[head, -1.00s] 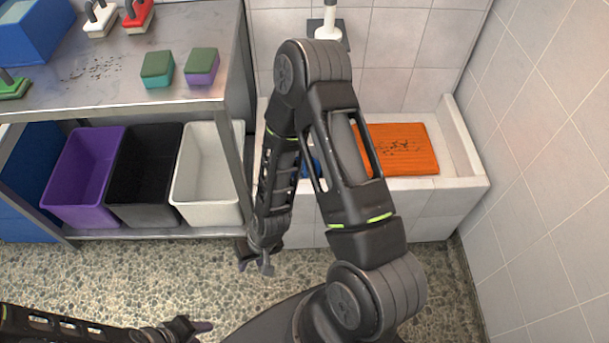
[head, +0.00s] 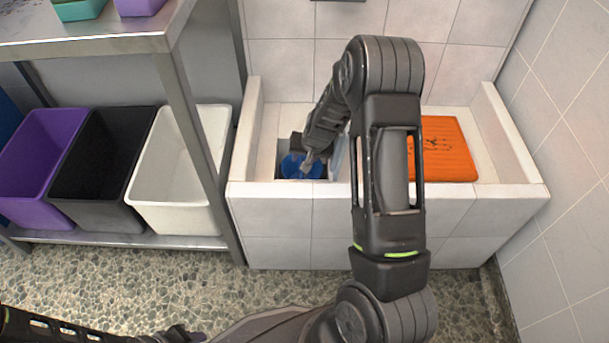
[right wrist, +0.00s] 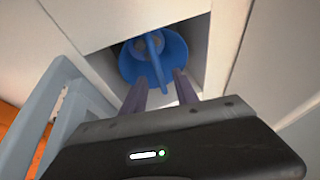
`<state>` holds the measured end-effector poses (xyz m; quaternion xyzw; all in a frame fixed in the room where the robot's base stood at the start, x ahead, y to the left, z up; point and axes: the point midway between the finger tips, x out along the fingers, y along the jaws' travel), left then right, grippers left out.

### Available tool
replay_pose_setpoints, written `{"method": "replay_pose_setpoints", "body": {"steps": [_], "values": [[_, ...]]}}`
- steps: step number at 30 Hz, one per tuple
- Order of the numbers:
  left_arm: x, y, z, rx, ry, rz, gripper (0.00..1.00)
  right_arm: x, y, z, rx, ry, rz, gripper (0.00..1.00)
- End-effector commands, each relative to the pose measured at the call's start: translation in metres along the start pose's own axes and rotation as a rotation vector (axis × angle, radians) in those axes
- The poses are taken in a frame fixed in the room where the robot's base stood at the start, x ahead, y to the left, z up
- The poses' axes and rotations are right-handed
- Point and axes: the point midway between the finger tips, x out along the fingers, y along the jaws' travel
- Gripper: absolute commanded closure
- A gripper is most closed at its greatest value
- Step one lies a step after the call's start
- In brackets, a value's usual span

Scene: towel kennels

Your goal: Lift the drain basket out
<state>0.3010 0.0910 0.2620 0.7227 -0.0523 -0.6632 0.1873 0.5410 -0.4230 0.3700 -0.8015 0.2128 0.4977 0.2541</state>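The blue drain basket (head: 293,167) sits in a square recess at the left end of the tiled tub. In the right wrist view the drain basket (right wrist: 140,67) is a round blue bowl with an upright central handle. My right gripper (head: 306,161) reaches down over the recess.
The tub's tiled front wall (head: 290,197) and the recess edges surround the basket closely. A pale grey-blue frame (right wrist: 75,105) stands beside the right gripper. An orange mat (head: 443,150) lies right in the tub. A metal shelf with purple, black and white bins (head: 180,170) stands left.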

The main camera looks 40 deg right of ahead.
Motion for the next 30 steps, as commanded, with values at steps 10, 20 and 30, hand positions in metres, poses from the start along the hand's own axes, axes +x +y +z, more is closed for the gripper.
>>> {"method": "replay_pose_setpoints", "body": {"steps": [10,20,30], "values": [[0.006,-0.002,0.000,0.000,0.002,0.000,0.64,0.014,0.001,0.001,-0.001,-0.001,0.001,0.64],[0.010,-0.003,-0.001,0.000,0.006,0.000,0.64,0.025,0.000,0.000,-0.001,0.000,0.000,0.64],[0.029,-0.009,-0.002,-0.001,0.012,0.000,0.64,0.053,0.002,0.001,-0.001,-0.002,0.001,0.64]]}}
